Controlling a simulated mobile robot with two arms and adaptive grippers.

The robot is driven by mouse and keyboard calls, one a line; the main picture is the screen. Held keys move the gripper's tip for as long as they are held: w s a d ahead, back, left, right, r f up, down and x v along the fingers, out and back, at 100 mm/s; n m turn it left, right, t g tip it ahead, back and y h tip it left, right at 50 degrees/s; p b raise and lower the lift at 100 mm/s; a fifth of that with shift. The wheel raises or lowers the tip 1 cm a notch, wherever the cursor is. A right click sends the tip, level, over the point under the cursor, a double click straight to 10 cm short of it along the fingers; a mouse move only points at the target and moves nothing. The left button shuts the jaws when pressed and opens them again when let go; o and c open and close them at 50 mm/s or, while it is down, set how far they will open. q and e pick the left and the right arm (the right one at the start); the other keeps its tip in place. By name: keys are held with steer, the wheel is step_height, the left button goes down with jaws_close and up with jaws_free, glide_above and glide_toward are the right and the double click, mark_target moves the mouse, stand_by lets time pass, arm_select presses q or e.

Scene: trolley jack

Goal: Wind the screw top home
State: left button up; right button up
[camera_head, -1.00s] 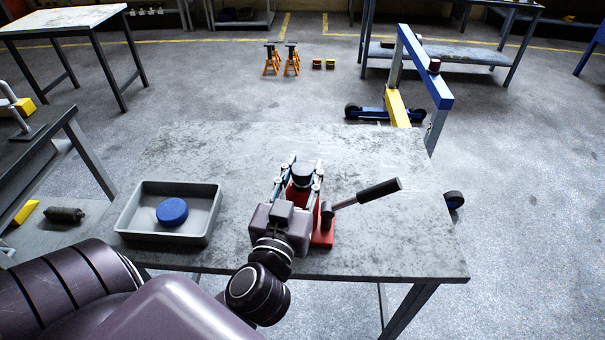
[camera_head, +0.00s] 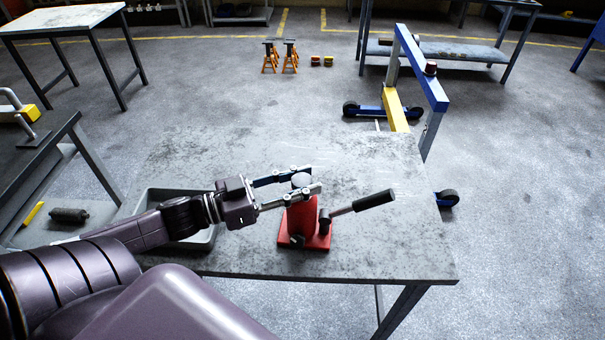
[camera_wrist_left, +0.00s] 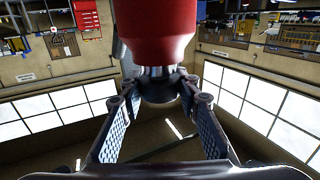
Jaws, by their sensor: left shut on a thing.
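A red bottle jack (camera_head: 303,218) stands upright on the grey worktable (camera_head: 400,245). Its pump lever with a black grip (camera_head: 373,200) points right. The screw top (camera_head: 301,180) sits at the upper end of the jack. My left gripper (camera_head: 311,178) reaches in level from the left and is shut on the screw top, one finger on each side. In the left wrist view the dark screw top (camera_wrist_left: 158,88) is between the fingers beside the red jack body (camera_wrist_left: 156,32). How far the thread is in is hidden. My right gripper is not in view.
A grey tray (camera_head: 207,240) lies left of the jack, mostly covered by my left arm. The tabletop behind and right of the jack is clear. A blue and yellow hoist (camera_head: 420,75) stands beyond the table. Orange stands (camera_head: 290,56) are on the floor far back.

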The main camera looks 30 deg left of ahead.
arm_select(q)
steer(key=shift+m+g+h, duration=0.6)
steer(key=shift+h, duration=0.2)
steer(key=shift+d+f+m+g+h+b, duration=0.1)
steer(key=shift+f+m+g+h+b, duration=0.05)
steer(key=shift+m+g+h+b, duration=0.7)
steer(key=m+g+h+b, duration=0.2)
steer(key=g, duration=0.1)
steer(key=shift+d, duration=0.1)
steer(key=shift+r+m+g+h+b, duration=0.25)
steer(key=shift+m+g+b, duration=0.1)
steer(key=shift+b, duration=0.1)
stand_by(0.8)
steer(key=o, duration=1.2)
steer(key=shift+s, duration=0.1)
